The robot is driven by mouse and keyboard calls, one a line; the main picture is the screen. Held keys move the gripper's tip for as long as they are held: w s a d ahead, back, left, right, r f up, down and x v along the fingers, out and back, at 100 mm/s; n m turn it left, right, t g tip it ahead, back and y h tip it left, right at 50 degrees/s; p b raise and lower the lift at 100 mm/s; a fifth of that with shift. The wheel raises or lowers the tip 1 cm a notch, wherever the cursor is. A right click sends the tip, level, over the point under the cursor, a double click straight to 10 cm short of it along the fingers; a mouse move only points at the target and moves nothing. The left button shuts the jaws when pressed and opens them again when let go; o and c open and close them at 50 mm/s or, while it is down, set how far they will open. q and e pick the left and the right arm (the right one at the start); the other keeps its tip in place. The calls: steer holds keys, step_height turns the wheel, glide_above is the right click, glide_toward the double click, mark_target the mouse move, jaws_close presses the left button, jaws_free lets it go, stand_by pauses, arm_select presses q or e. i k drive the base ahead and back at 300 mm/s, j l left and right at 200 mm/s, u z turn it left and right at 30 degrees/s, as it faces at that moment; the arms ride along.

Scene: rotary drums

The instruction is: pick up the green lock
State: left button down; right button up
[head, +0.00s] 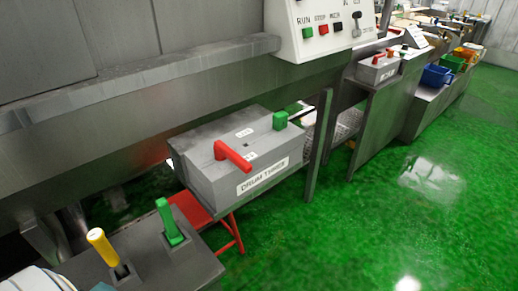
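A small green block (281,120), which looks like the green lock, sits on the top right corner of the grey box (205,183) labelled DRUM THREE. It is too small to make out a shackle clearly. A red handle (233,156) lies on top of the same box, to the left of the green block. Neither of my grippers shows in the head view, and nothing is touching the green block.
A green lever (169,222) and a yellow lever (103,248) stand on a grey panel at the lower left. A red stool (191,209) is below the box. A control panel (325,30) hangs above. Open green floor (380,225) lies to the right.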

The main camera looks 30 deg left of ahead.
mark_target(280, 119)
steer(key=u, duration=0.2)
steer(key=i+l+u, duration=0.25)
steer(key=u, duration=0.15)
steer(key=i+l+u, duration=0.15)
steer(key=l+u, duration=0.3)
